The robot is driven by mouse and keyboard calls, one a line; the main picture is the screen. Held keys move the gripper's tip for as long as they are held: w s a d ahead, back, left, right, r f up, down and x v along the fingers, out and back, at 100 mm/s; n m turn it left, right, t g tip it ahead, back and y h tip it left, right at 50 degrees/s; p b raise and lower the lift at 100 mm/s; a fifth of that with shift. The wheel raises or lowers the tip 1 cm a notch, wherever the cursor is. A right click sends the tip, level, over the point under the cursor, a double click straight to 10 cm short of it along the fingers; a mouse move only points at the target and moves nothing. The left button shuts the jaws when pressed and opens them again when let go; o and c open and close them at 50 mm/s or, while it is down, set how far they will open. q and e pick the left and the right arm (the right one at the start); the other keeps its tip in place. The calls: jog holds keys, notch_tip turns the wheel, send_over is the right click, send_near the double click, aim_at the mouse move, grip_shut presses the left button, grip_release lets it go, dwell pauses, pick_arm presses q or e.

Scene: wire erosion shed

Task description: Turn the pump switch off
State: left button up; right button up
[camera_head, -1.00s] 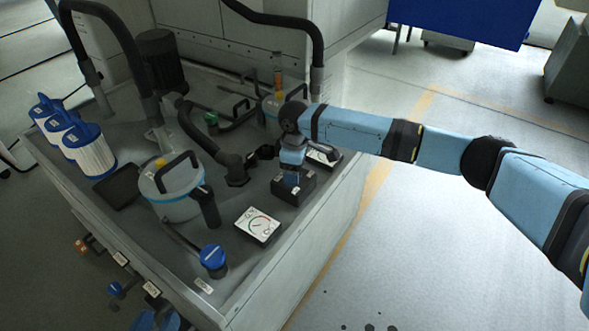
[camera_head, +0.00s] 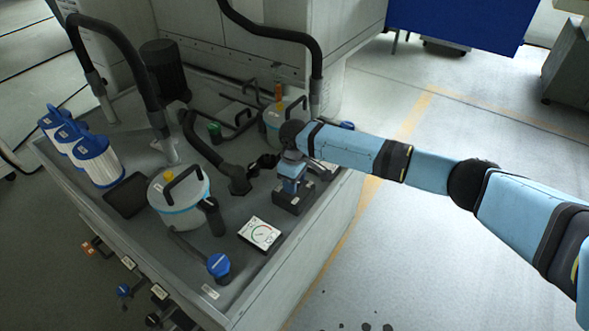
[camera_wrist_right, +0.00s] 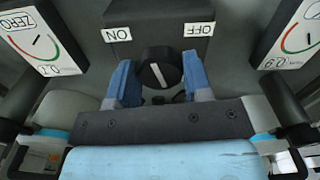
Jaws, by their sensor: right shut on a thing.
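The pump switch (camera_wrist_right: 158,68) is a round black knob with a white line, on a dark box (camera_head: 292,203). In the right wrist view an ON label (camera_wrist_right: 117,35) is left of it and an OFF label (camera_wrist_right: 199,29) right, both upside down. The white line is nearly upright, its upper end leaning slightly toward ON. My right gripper (camera_wrist_right: 161,82) is shut on the knob, one blue finger on each side. In the head view the right gripper (camera_head: 291,186) comes down over the box and hides the knob. My left gripper is not clearly seen.
A dial gauge (camera_head: 259,233) lies left of the box, and another stands behind my gripper. A canister (camera_head: 180,196), a blue-capped knob (camera_head: 218,265) and black hoses (camera_head: 203,146) crowd the bench. White filters (camera_head: 97,160) stand at left. Floor at right is clear.

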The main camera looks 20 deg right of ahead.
jog(key=shift+s+a+r+m+p, duration=0.1)
jog(key=shift+r+m+p, duration=0.45)
jog(key=shift+p, duration=0.4)
jog(key=m+p, duration=0.2)
jog(key=p, duration=0.1)
jog(key=m+p, duration=0.2)
jog(key=p, duration=0.2)
jog(key=shift+f+m, duration=0.2)
jog(key=shift+m, duration=0.05)
jog(key=m+p, duration=0.2)
jog(key=p, duration=0.1)
jog(key=shift+f+m, duration=0.15)
jog(key=shift+m, duration=0.15)
pick_arm(q)
notch_tip(320, 180, up, 7)
jog(key=s+a, duration=0.1)
jog(key=shift+a+f+g+y+p, duration=0.2)
jog(key=shift+g+y+p, duration=0.1)
jog(key=shift+y+p, duration=0.15)
pick_arm(e)
jog(key=shift+f+m, duration=0.1)
jog(key=shift+m, duration=0.4)
pick_arm(q)
jog(key=shift+r, duration=0.15)
pick_arm(e)
jog(key=o, duration=0.9)
